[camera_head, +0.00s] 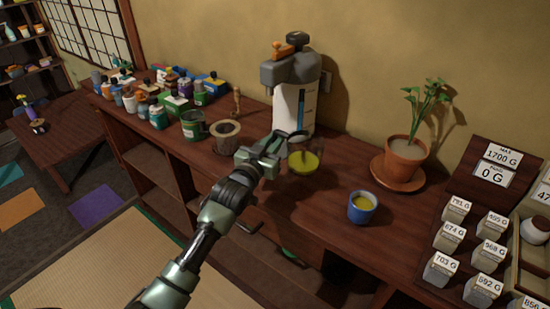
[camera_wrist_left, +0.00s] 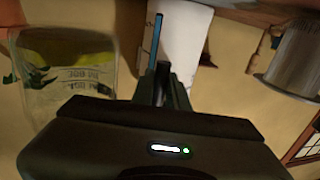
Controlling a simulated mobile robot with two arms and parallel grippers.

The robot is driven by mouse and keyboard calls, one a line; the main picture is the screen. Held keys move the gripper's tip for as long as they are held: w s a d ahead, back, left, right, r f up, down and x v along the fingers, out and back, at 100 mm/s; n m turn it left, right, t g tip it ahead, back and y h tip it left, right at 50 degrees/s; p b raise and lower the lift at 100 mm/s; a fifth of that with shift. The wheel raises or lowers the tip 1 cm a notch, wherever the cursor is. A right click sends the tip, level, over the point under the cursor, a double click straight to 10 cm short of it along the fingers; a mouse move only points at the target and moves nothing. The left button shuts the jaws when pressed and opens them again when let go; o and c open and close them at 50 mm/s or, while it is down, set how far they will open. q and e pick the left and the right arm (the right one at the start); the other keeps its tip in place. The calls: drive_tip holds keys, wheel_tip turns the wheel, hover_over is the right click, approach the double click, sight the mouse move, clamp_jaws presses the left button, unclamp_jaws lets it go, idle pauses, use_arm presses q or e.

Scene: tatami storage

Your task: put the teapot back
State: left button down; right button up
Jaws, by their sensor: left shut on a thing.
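The teapot looks to be the clear glass vessel with yellow-green liquid (camera_head: 304,163), just right of my left gripper (camera_head: 279,144) above the wooden counter. It also shows large in the left wrist view (camera_wrist_left: 70,75), with printed marks on its glass. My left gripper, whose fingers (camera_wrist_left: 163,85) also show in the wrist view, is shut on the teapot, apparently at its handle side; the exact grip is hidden. I cannot tell whether the teapot's base touches the counter. My right gripper is not in view.
A white dispenser with a grey top (camera_head: 290,75) stands close behind. A grey-brown mortar (camera_head: 226,139) and green mug (camera_head: 194,127) stand left. Labelled weights (camera_head: 440,268) fill the right end.

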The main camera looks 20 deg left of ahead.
use_arm(q)
drive_tip(key=shift+f, duration=3)
drive_tip(key=shift+f, duration=0.15)
drive_tip(key=c, duration=1.4)
unclamp_jaws()
drive_tip(key=shift+f, duration=0.1)
drive_tip(key=shift+r, duration=0.3)
drive_tip(key=s, duration=0.4)
drive_tip(key=s+a, duration=0.1)
drive_tip(key=s, duration=0.7)
drive_tip(key=shift+a+f+b, duration=0.1)
drive_tip(key=shift+a+b, duration=0.2)
drive_tip(key=shift+a, duration=0.1)
